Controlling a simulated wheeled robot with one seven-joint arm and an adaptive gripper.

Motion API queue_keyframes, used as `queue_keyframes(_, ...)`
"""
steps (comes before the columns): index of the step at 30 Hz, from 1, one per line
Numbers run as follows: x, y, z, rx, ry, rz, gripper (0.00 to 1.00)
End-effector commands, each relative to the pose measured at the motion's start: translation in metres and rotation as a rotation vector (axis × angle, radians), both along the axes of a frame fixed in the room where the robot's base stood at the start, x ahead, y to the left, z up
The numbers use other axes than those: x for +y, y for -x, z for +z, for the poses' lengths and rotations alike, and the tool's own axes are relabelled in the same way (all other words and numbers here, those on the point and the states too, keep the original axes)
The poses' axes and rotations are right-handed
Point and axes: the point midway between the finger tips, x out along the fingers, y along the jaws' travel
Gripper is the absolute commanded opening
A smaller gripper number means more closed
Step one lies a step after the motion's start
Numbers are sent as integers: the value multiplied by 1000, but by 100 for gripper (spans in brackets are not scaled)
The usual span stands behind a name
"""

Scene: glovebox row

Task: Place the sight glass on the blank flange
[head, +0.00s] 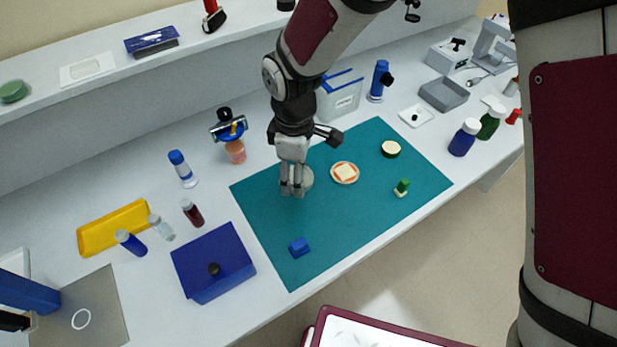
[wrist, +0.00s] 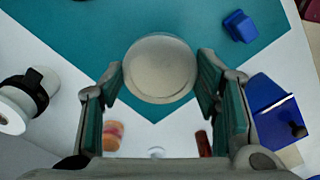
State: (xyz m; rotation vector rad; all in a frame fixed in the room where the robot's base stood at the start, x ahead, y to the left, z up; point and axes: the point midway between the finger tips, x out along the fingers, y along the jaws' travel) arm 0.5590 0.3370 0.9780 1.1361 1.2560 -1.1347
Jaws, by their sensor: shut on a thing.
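My gripper (head: 292,190) points down over the left part of the teal mat (head: 330,230). Its fingers are shut on a round, pale, translucent disc, which looks like the sight glass (wrist: 160,68). In the head view the disc (head: 307,178) is partly hidden behind the fingers. I cannot tell for sure which thing is the blank flange.
Bottles (head: 463,137) stand beyond the right edge. The mat's front middle is clear.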

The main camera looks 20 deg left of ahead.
Motion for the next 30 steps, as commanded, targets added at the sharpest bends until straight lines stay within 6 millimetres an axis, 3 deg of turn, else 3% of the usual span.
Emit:
queue_keyframes(5,-40,0,-4,1,-1,-39,4)
queue_keyframes(12,-107,17,-20,0,-1,-102,4)
queue_keyframes(16,-131,28,-25,-2,0,-122,4)
queue_keyframes(22,-139,25,-29,-3,0,-135,4)
queue_keyframes(30,-119,-29,-34,-3,0,-135,4)
